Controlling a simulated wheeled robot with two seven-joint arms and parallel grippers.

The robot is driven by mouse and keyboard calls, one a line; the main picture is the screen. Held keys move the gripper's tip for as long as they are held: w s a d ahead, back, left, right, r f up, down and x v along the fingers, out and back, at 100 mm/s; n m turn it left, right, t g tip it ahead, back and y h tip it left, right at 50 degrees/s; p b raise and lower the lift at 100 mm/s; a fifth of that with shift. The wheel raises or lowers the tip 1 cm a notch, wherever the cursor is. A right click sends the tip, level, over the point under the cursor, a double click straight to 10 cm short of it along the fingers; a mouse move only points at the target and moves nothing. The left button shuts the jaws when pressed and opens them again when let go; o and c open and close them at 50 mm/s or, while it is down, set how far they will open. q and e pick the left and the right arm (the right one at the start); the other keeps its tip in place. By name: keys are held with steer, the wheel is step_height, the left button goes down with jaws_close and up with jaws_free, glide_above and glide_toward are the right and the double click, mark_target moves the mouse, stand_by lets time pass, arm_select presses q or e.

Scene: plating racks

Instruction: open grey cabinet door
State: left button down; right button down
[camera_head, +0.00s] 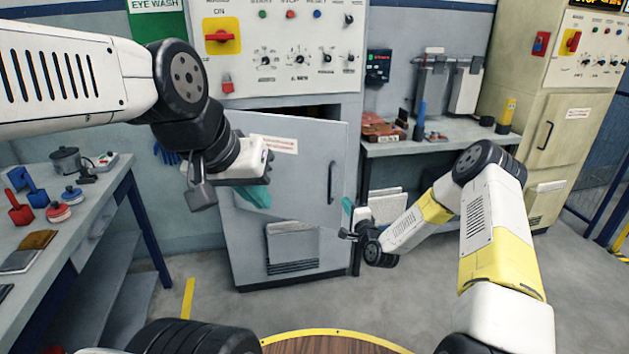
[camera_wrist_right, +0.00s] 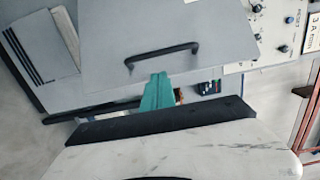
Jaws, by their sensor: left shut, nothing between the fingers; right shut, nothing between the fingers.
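The grey cabinet door (camera_head: 290,200) stands slightly ajar, with a dark gap along its top and its right edge swung forward. Its black bar handle (camera_head: 332,182) is near the right edge. In the right wrist view the handle (camera_wrist_right: 162,55) lies just beyond my right gripper (camera_wrist_right: 158,80). My right gripper (camera_head: 347,208) has its teal fingers shut and empty, at the door's right edge, below and right of the handle; I cannot tell whether it touches the door. My left gripper (camera_head: 256,196) is shut and empty in front of the door's left part.
A control panel (camera_head: 280,45) sits above the cabinet. A workbench with tools (camera_head: 70,200) stands at left, another bench (camera_head: 440,140) at right. A beige cabinet (camera_head: 560,130) stands at far right. The floor before the door is clear.

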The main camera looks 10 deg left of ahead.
steer(key=w, duration=0.1)
glide_toward(337, 189)
steer(key=w+a+r, duration=0.1)
steer(key=w+a, duration=0.1)
steer(key=w, duration=0.1)
steer(key=w+a+r, duration=0.1)
steer(key=w+a, duration=0.1)
steer(key=shift+r, duration=0.35)
